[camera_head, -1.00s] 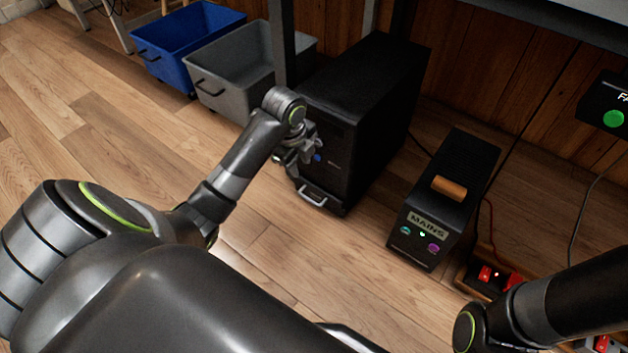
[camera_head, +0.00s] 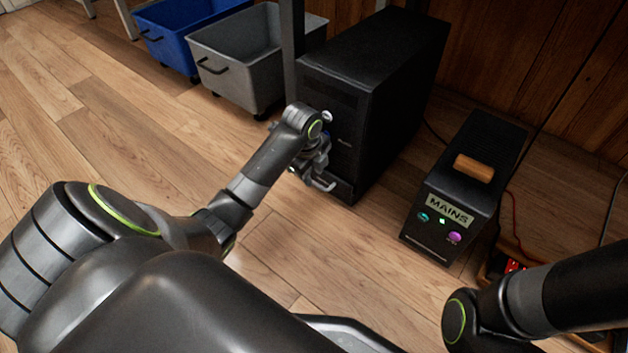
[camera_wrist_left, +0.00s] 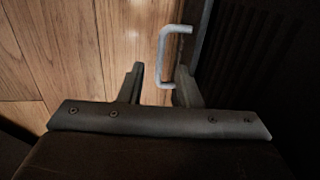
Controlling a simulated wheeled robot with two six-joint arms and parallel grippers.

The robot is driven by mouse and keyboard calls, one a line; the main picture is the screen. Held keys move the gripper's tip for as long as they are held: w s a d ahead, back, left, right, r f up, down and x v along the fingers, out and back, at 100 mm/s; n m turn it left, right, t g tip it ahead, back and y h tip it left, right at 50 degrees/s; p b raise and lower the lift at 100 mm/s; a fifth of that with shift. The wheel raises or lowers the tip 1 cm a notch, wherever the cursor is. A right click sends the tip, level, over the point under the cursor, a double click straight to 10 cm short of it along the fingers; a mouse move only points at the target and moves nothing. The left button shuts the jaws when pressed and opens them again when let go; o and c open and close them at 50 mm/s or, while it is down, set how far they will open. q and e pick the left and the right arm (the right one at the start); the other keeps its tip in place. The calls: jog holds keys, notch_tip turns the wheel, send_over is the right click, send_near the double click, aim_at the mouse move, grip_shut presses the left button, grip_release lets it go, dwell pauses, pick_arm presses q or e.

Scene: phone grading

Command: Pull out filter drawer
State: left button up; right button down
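The filter drawer's pale metal handle (camera_head: 322,184) is low on the front of the black tower (camera_head: 375,90). The drawer front around it is dark and partly hidden by my left gripper (camera_head: 318,168). In the left wrist view the U-shaped handle (camera_wrist_left: 163,55) stands out from the dark tower front on the right. My left gripper (camera_wrist_left: 158,80) is open there, its fingers apart. The near end of the handle bar appears between the fingertips, close to the right finger; I cannot tell whether they touch. My right gripper is out of view.
A black box marked MAINS (camera_head: 455,195), with an orange-brown handle, stands right of the tower. A grey bin (camera_head: 245,60) and a blue bin (camera_head: 165,35) stand at the back left. The wooden floor in front of the tower is clear.

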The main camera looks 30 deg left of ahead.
pick_arm(q)
jog(key=shift+w+f+b, duration=0.15)
jog(key=shift+f+b, duration=0.25)
jog(key=shift+f, duration=0.3)
jog(key=shift+w+f+b, duration=0.15)
jog(key=shift+f+b, duration=0.25)
jog(key=shift+f, duration=0.3)
jog(key=shift+c, duration=0.2)
grip_shut()
